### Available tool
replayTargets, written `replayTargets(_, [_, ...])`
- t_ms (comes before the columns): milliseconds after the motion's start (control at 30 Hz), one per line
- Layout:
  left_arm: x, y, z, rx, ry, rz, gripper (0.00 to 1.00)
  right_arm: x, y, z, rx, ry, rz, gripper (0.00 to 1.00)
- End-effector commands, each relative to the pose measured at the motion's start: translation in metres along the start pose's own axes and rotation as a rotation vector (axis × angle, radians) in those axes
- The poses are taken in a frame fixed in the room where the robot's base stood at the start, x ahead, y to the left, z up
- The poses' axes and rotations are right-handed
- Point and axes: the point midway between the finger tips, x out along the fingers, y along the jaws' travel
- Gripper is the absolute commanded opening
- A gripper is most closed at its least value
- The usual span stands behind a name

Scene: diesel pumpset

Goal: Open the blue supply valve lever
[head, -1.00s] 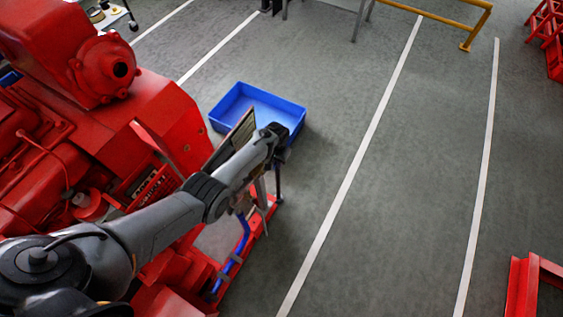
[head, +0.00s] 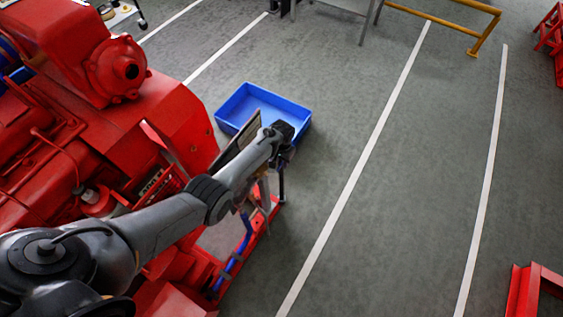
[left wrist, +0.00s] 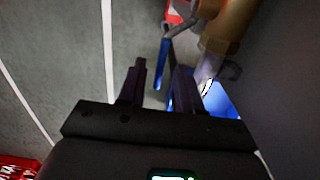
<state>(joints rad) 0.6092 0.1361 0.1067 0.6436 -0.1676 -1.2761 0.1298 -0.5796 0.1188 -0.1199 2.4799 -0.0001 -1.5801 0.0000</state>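The blue valve lever (left wrist: 162,62) shows in the left wrist view as a narrow blue strip on a grey bent arm. It runs from beside a brass-coloured valve body (left wrist: 230,25) toward my left gripper (left wrist: 158,78). The gripper's two dark fingers are apart, with the lever's end in line with the gap between them; I cannot tell whether they touch it. In the head view my left gripper (head: 282,182) points down beside the red pumpset (head: 170,120), and my arm hides the valve and lever. My right gripper is not in view.
A blue tray (head: 303,128) lies on the grey floor just behind my left wrist. A blue hose (head: 238,252) runs along the red base frame. A yellow rail (head: 485,38) stands at the back right.

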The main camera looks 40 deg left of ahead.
Motion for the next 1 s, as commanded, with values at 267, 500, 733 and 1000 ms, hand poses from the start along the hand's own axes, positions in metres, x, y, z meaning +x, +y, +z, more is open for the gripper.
replayTargets(267, [-0.052,0.0,0.0,0.001,0.002,0.001,0.34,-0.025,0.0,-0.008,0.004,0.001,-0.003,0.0])
replayTargets(500, [-0.073,0.0,0.0,0.0,0.0,0.001,0.34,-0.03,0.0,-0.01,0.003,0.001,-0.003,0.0])
replayTargets(733, [-0.077,0.0,0.0,0.0,-0.001,0.001,0.34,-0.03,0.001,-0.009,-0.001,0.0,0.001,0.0])
replayTargets(1000, [-0.077,0.0,0.0,0.001,-0.001,0.001,0.34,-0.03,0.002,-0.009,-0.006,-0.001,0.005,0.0])
